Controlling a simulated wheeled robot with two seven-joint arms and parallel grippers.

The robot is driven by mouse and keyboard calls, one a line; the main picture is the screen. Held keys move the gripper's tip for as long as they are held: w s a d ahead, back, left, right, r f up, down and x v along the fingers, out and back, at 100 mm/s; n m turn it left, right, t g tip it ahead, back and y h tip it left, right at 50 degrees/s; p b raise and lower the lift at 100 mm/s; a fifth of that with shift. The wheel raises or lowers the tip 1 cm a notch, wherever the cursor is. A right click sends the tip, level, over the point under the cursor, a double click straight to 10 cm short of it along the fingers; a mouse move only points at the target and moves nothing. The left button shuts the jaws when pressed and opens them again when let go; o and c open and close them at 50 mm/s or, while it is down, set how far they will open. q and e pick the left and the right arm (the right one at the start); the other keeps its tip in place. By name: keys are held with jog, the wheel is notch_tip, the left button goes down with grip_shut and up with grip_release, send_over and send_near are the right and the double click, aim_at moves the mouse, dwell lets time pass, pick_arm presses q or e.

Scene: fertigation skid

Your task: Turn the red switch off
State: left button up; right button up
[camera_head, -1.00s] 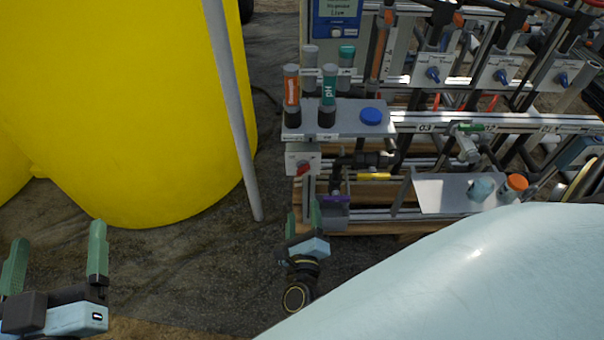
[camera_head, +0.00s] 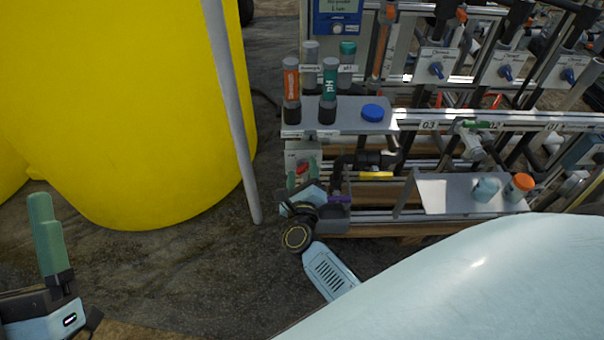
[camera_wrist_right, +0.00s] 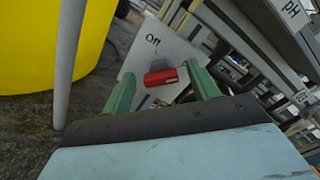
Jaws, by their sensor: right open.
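The red switch (camera_head: 301,170) is on a pale panel (camera_wrist_right: 135,58) at the left end of the skid, partly hidden by my gripper in the head view. In the right wrist view the red switch (camera_wrist_right: 160,77) is a red bar in front of a grey base, with an "Off" label (camera_wrist_right: 152,40) above it. My right gripper (camera_wrist_right: 163,88) is open, its green fingers on either side of the bar, with gaps visible; contact cannot be seen. My left gripper (camera_head: 46,222) is at the lower left, away from the skid; its fingers overlap in view.
A shelf (camera_head: 345,116) with tubes and a blue cap (camera_head: 372,113) sits just above the switch. A grey pole (camera_head: 232,110) and yellow tank (camera_head: 125,110) stand to the left. A large pale rounded surface (camera_head: 470,285) fills the lower right.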

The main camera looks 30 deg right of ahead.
jog(key=c, duration=1)
